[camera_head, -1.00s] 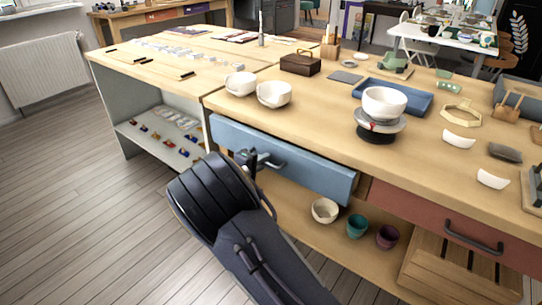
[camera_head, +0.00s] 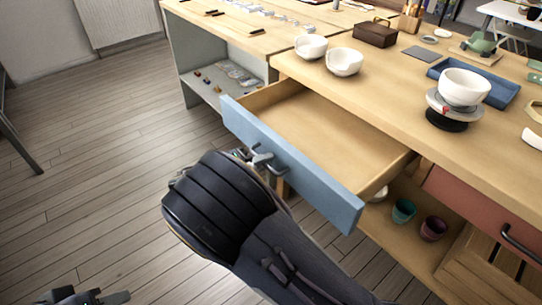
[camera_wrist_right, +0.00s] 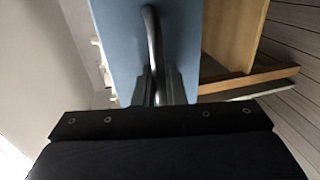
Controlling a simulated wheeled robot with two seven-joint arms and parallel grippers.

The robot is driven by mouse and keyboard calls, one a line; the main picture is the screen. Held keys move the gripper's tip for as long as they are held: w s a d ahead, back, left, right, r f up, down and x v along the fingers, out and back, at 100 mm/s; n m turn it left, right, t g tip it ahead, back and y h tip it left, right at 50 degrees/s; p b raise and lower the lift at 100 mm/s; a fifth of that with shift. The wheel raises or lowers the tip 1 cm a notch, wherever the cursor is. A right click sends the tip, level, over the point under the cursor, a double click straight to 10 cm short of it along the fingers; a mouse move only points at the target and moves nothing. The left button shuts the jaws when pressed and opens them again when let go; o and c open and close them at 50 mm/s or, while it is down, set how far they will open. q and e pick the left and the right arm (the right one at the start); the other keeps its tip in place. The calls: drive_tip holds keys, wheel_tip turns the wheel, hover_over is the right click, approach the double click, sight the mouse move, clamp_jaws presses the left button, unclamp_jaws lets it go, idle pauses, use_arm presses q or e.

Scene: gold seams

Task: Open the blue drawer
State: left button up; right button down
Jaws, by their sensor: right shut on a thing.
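The blue drawer (camera_head: 290,165) is pulled well out of the workbench, and its bare wooden inside shows empty in the head view. Its blue front also fills the upper middle of the right wrist view (camera_wrist_right: 118,40). My right gripper (camera_head: 256,157) is at the drawer front, shut on the dark bar handle (camera_wrist_right: 153,35). In the right wrist view its fingers (camera_wrist_right: 160,88) close around the handle. My right forearm hides part of the floor below the drawer. Part of my left gripper (camera_head: 88,297) shows at the bottom left edge, away from the drawer; its jaws are unclear.
White bowls (camera_head: 344,62), a wooden box (camera_head: 375,33) and a blue tray (camera_head: 505,92) stand on the bench top. A red drawer (camera_head: 470,205) is at the right, shut. Teal (camera_head: 403,211) and purple (camera_head: 433,228) cups stand on the shelf below.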

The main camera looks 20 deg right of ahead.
drive_tip(key=c, duration=1.9)
unclamp_jaws()
drive_tip(key=shift+a, duration=0.1)
drive_tip(key=p+v, duration=0.1)
drive_tip(key=v, duration=0.6)
drive_tip(key=shift+s+a, duration=0.15)
drive_tip(key=shift+a, duration=0.15)
